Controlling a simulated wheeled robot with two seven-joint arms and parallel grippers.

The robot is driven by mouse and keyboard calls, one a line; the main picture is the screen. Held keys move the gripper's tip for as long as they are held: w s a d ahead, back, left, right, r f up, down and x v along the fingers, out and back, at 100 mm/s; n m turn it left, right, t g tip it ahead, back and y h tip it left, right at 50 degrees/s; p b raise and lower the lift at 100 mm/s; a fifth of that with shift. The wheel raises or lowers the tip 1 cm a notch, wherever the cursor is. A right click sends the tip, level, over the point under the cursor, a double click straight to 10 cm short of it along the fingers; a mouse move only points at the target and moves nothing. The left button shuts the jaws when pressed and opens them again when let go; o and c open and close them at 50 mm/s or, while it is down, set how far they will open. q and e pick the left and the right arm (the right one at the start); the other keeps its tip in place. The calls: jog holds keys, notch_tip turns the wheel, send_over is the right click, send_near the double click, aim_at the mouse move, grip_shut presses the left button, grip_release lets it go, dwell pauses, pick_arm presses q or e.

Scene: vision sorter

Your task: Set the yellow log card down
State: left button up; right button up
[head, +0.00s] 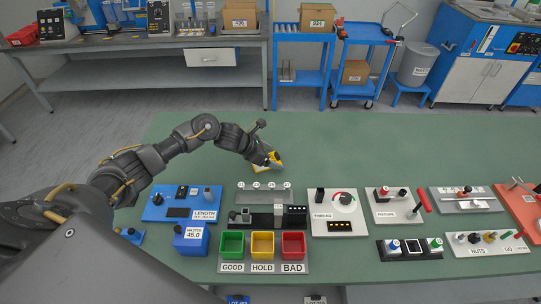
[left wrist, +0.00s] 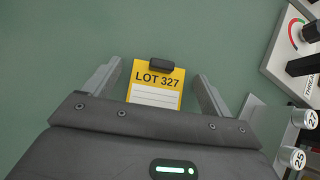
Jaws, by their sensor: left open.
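The yellow log card (left wrist: 155,96) reads "LOT 327", with white lines below and a dark clip at its top edge. In the left wrist view it lies between the two fingers of my left gripper (left wrist: 158,72), with a gap on each side. In the head view the card (head: 265,160) shows in part at the gripper, over the green table (head: 350,150) behind the row of numbered pegs. My left gripper is open, and its palm hides the card's near end. I cannot tell whether the card lies flat on the table. My right gripper is not in view.
Nearby stand the numbered pegs (head: 263,186), the thread gauge board (head: 333,213) and the blue length board (head: 181,204). A tray holds green (head: 232,244), yellow (head: 262,244) and red (head: 293,244) bins. The table's far strip is clear.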

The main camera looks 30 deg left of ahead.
pick_arm(q)
jog(key=shift+r, duration=0.2)
jog(key=shift+s+a+r, duration=0.2)
jog(key=shift+a+r, duration=0.05)
jog(key=b+v, duration=0.1)
jog(key=v, duration=1)
jog(key=shift+s+r, duration=0.1)
jog(key=shift+s, duration=0.05)
